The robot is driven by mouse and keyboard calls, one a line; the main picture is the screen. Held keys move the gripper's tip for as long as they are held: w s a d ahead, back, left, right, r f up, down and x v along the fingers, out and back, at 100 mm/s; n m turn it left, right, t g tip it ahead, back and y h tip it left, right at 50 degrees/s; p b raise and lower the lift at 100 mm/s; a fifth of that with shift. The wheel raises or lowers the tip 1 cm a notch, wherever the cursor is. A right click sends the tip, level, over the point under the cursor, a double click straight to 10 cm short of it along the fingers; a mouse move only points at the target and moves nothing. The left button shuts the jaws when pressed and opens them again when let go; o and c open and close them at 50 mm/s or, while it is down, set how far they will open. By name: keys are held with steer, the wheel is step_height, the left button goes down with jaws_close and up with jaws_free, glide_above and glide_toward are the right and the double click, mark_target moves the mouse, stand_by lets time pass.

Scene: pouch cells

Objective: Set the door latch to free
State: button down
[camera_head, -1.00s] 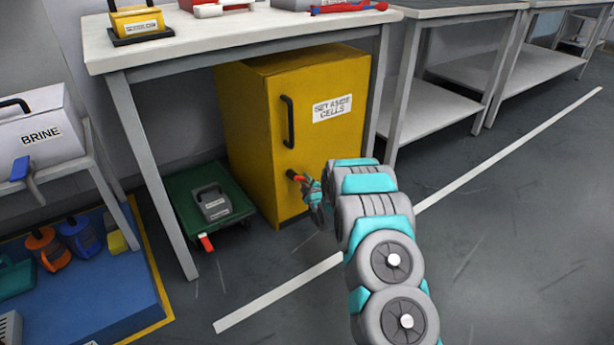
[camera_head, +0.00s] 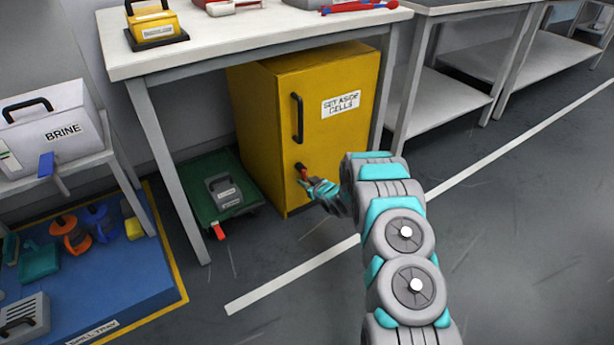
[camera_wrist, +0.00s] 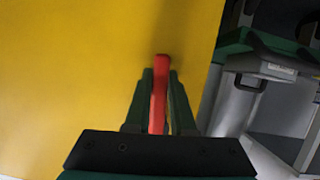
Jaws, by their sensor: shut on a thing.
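The yellow cabinet (camera_head: 340,145) labelled "SET ASIDE CELLS" stands under the bench with its door closed. A black bar handle (camera_head: 297,118) is on the door. Below it is the small red latch lever (camera_head: 302,172). My gripper (camera_head: 312,184) is at the latch. In the wrist view the red latch (camera_wrist: 159,95) stands between the two dark fingers, which are shut on it, against the yellow door. The latch's pivot is partly hidden by the fingers, and I cannot read any setting marks.
A green cart (camera_head: 200,185) with a grey case sits left of the cabinet. A bench leg (camera_head: 180,180) stands in front of it. A white BRINE box (camera_head: 50,125) and a blue spill tray (camera_head: 130,265) are further left. Floor to the right is open.

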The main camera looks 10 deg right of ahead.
steer(key=shift+a+m+p, duration=0.2)
steer(key=shift+m+p, duration=0.1)
stand_by(0.4)
steer(key=c, duration=0.8)
jaws_free()
steer(key=shift+o, duration=0.2)
steer(key=shift+s, duration=0.15)
steer(key=v, duration=0.7)
steer(key=shift+s+d+r, duration=0.2)
